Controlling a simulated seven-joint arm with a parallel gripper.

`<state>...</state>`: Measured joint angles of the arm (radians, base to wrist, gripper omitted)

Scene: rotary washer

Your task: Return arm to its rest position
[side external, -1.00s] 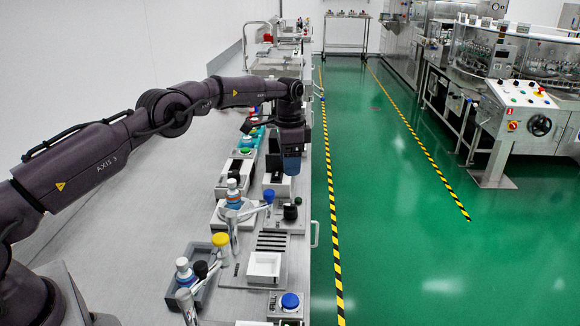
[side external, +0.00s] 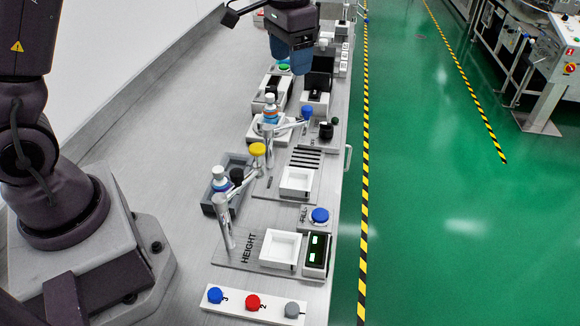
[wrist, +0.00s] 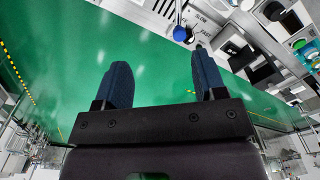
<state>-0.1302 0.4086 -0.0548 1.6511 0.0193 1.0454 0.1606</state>
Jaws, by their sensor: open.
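My gripper (side external: 292,58) hangs above the far part of the bench in the side view, its blue fingers pointing down. In the wrist view, its two dark blue fingers (wrist: 160,60) stand well apart with nothing between them. Only green floor shows in the gap. My arm's base stands at the left of the side view, and the upper arm links are mostly cut off by the frame. No marker for a rest position can be seen.
The grey bench (side external: 160,140) carries white-capped bottles (side external: 219,180), a yellow knob (side external: 257,149), white trays (side external: 280,248) and a button strip (side external: 258,304) with blue, red and grey buttons. Green floor (side external: 440,220) lies right of the bench. Bare bench lies between base and stations.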

